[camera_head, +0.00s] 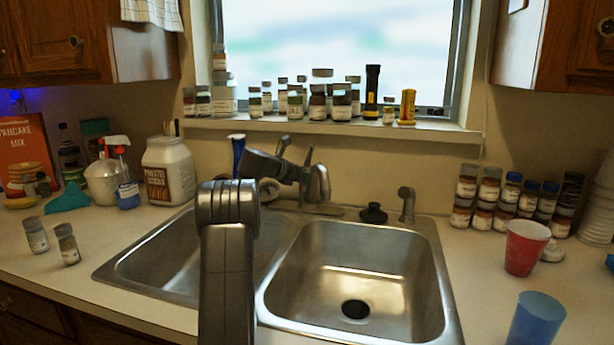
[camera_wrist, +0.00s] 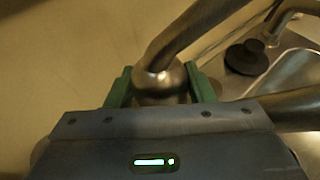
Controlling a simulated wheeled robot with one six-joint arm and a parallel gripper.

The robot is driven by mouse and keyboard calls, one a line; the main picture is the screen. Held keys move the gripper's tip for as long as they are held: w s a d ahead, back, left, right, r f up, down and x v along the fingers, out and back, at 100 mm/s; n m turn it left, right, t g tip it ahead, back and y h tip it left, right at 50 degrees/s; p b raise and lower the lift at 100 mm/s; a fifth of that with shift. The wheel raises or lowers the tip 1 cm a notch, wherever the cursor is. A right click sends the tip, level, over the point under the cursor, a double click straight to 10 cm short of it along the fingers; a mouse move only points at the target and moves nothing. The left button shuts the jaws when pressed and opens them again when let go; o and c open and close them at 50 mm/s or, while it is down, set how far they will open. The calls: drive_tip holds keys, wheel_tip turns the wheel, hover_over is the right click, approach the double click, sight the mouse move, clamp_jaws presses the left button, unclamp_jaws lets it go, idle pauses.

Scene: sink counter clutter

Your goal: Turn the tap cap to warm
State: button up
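The metal tap (camera_head: 318,186) stands behind the double sink, partly covered by my wrist in the head view. In the wrist view, its rounded metal cap (camera_wrist: 160,88) sits between the two green fingers of my gripper (camera_wrist: 159,76). A metal bar runs from the cap up to the right. The fingers lie close against both sides of the cap and appear to grip it; the actual contact is hard to see. In the head view, my gripper (camera_head: 298,172) is at the tap, and its fingers are too small and dark to make out.
The sink's right basin (camera_head: 390,270) is empty. A black stopper (camera_head: 373,213) and a side sprayer (camera_head: 406,203) stand right of the tap. A blue-handled brush (camera_head: 238,152) and a large white jar (camera_head: 168,170) are to the left. Several small jars line the windowsill (camera_head: 420,130).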

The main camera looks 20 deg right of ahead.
drive_tip(key=shift+c, duration=1.3)
drive_tip(key=g+p, duration=0.1)
drive_tip(key=p, duration=0.2)
drive_tip(key=shift+r+m, duration=0.3)
drive_tip(key=shift+m, duration=0.1)
drive_tip(key=shift+p, duration=0.7)
drive_tip(key=m+g+p, duration=0.1)
drive_tip(key=p, duration=0.2)
drive_tip(key=shift+r+h, duration=0.1)
drive_tip(key=shift+h, duration=0.2)
drive_tip(key=m+g+p, duration=0.1)
drive_tip(key=g+p, duration=0.1)
drive_tip(key=p, duration=0.3)
drive_tip(key=shift+m, duration=0.3)
drive_tip(key=m+g+p, duration=0.1)
drive_tip(key=g+p, duration=0.1)
drive_tip(key=p, duration=0.4)
drive_tip(key=shift+m+p, duration=0.35)
drive_tip(key=shift+m, duration=0.05)
drive_tip(key=shift+f+m+g+p, duration=0.4)
drive_tip(key=shift+m+g+p, duration=0.25)
drive_tip(key=shift+p, duration=1.45)
